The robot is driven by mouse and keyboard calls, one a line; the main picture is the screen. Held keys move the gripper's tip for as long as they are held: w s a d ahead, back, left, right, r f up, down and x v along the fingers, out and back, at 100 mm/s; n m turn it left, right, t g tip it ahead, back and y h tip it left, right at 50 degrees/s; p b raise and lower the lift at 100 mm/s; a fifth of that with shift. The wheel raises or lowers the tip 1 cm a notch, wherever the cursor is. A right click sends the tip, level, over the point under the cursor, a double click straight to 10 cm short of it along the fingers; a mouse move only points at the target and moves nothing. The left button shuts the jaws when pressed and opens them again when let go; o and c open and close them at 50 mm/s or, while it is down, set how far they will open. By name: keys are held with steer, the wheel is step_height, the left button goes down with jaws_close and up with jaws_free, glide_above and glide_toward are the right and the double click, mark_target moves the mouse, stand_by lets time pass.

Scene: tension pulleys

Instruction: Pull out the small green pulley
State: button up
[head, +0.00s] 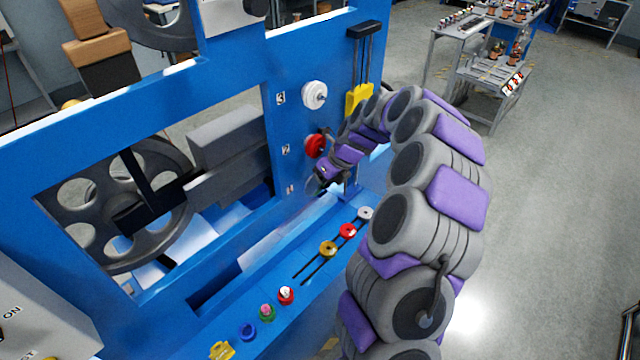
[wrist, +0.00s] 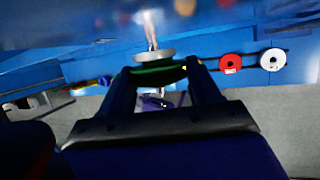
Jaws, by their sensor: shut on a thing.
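The small green pulley (wrist: 158,77) shows in the wrist view as a green rim below a grey disc (wrist: 155,57). My gripper (wrist: 160,80) has a dark finger on either side of it and is shut on it. A pale rod (wrist: 149,28) runs from the disc toward the blue panel; I cannot tell whether the pulley is still on it. In the head view my gripper (head: 321,178) is at the blue panel (head: 262,60), beside the lowest label, 1. My gripper and arm mostly hide the pulley there.
Above my gripper, a red pulley (head: 315,146) and a white pulley (head: 315,95) sit on the panel. Several small coloured pulleys, including a red one (head: 347,231), line the blue ledge below. A large grey wheel (head: 125,210) is at left. Open floor lies to the right.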

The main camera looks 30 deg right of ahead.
steer(key=shift+s, duration=0.15)
steer(key=shift+s+d+p, duration=0.35)
steer(key=shift+s+p, duration=0.4)
steer(key=shift+s, duration=0.1)
steer(key=shift+s+d+p, duration=0.35)
steer(key=shift+s+p, duration=0.35)
steer(key=shift+s, duration=0.1)
stand_by(0.8)
steer(key=shift+s+d+p, duration=0.3)
steer(key=shift+s+p, duration=0.15)
steer(key=shift+s, duration=0.45)
steer(key=shift+s+d+p, duration=0.25)
steer(key=shift+s+p, duration=0.1)
steer(key=shift+s, duration=0.3)
steer(key=shift+s+d+p, duration=0.2)
steer(key=shift+s+p, duration=0.2)
steer(key=shift+s, duration=0.2)
steer(key=shift+s+d+p, duration=0.25)
steer(key=shift+s+p, duration=0.1)
steer(key=shift+s, duration=0.3)
